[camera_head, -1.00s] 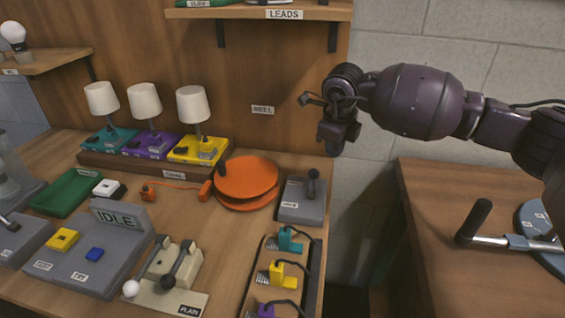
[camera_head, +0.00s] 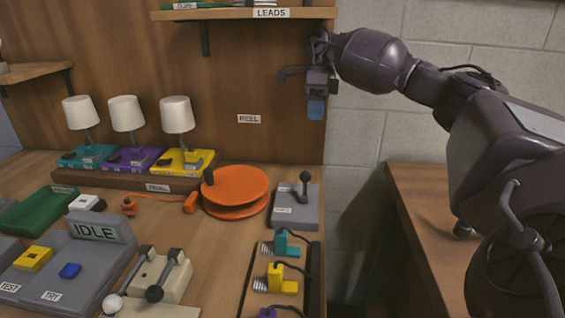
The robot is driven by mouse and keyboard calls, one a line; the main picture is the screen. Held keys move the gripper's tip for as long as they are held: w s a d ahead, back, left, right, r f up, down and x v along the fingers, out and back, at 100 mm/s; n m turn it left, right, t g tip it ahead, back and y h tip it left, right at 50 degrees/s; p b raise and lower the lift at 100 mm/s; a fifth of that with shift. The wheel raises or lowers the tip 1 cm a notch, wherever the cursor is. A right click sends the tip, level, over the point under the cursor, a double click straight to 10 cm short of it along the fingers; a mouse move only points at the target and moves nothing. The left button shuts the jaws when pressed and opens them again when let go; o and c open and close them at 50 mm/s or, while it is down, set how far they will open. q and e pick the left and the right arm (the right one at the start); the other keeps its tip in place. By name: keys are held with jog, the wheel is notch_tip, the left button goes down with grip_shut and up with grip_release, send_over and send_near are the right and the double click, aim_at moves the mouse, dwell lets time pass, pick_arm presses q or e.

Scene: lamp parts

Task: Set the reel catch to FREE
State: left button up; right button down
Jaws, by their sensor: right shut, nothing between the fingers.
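The orange reel (camera_head: 236,188) lies on the bench below the REEL label (camera_head: 249,119), with a dark knob on its left edge. Right beside it is a grey box with a black ball-topped lever (camera_head: 305,184), which looks like the reel catch; the lever stands roughly upright and the small label on the box is too small to read. My right gripper (camera_head: 316,108) is shut and empty, pointing down in the air above and behind the grey box, near the right edge of the wooden back panel. My left gripper is not in view.
An orange cord (camera_head: 165,197) runs left from the reel. A tray of coloured clamps (camera_head: 309,270) lies in front of the grey box. The LEADS shelf (camera_head: 225,14) overhangs above. A gap separates the right bench (camera_head: 410,190).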

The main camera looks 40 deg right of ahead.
jog(key=p, duration=0.1)
send_over(305, 187)
jog(key=w+d, duration=0.2)
jog(key=d, duration=0.2)
jog(key=f, duration=0.9)
jog(key=shift+w+d+f, duration=0.15)
jog(key=shift+w+f, duration=0.05)
jog(key=shift+f, duration=0.05)
jog(key=shift+s+a+f, duration=0.1)
jog(key=shift+a+f, duration=0.1)
jog(key=shift+a, duration=0.05)
jog(key=shift+s+a+r, duration=0.1)
jog(key=shift+a+r, duration=0.05)
jog(key=shift+r, duration=0.05)
jog(key=shift+s+a+h, duration=0.1)
jog(key=shift+h, duration=0.2)
